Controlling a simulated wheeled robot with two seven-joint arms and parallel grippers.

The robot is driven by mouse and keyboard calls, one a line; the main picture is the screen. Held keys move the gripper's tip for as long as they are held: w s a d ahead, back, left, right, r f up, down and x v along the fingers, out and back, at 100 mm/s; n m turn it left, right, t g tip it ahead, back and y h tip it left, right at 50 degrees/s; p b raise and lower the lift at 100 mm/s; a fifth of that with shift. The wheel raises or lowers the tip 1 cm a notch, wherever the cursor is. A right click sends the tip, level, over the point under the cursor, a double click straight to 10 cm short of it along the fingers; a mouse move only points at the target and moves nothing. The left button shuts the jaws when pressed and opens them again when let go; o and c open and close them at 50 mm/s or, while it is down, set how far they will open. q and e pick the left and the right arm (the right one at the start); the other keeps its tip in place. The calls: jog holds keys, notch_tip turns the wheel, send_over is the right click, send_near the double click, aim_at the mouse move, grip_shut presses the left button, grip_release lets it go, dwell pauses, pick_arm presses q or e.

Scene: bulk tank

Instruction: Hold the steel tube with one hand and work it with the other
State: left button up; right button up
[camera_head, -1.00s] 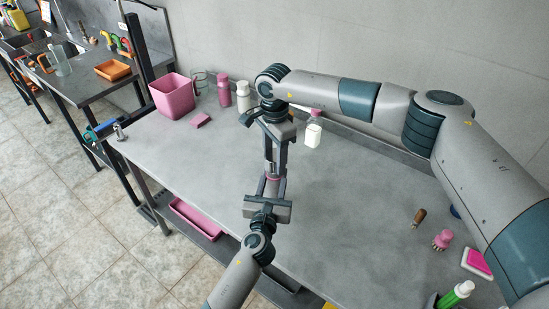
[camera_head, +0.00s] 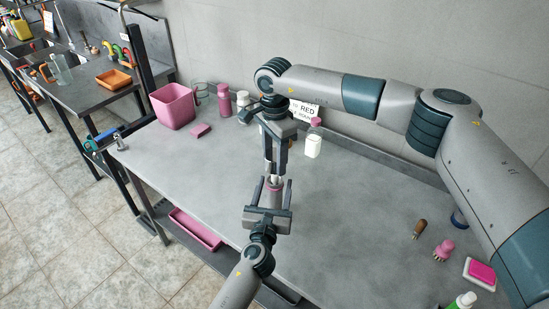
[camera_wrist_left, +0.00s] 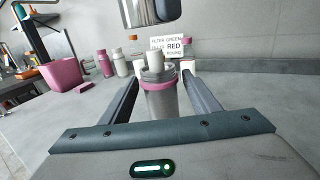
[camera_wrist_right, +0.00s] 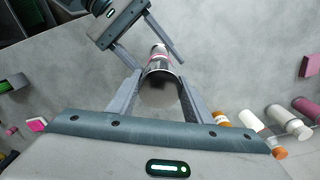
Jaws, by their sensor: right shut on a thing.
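The steel tube (camera_wrist_right: 160,68) has a pink band and stands between my two grippers, above the bench. In the head view its banded part (camera_head: 273,187) is partly hidden. My right gripper (camera_head: 275,168) is shut on its upper part; in the right wrist view, the fingers (camera_wrist_right: 155,95) flank it closely. My left gripper (camera_head: 270,192) is open on the near side. In the left wrist view its two fingers (camera_wrist_left: 160,98) are spread wide, with the banded tube (camera_wrist_left: 160,100) between them and clear gaps on both sides.
A pink bin (camera_head: 173,106), a pink block (camera_head: 201,131) and bottles (camera_head: 224,101) stand at the back left. A white bottle (camera_head: 313,146) stands behind the grippers near a wall sign (camera_head: 306,112). Brushes (camera_head: 444,250) and a pink pad (camera_head: 480,272) lie right. The bench middle is clear.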

pick_arm(q)
jog(key=shift+s, duration=0.15)
pick_arm(e)
jog(key=shift+f+b, duration=0.55)
pick_arm(q)
jog(key=s+a, duration=0.2)
jog(key=s, duration=0.9)
jog(key=shift+s, duration=0.3)
pick_arm(e)
jog(key=shift+f, duration=0.1)
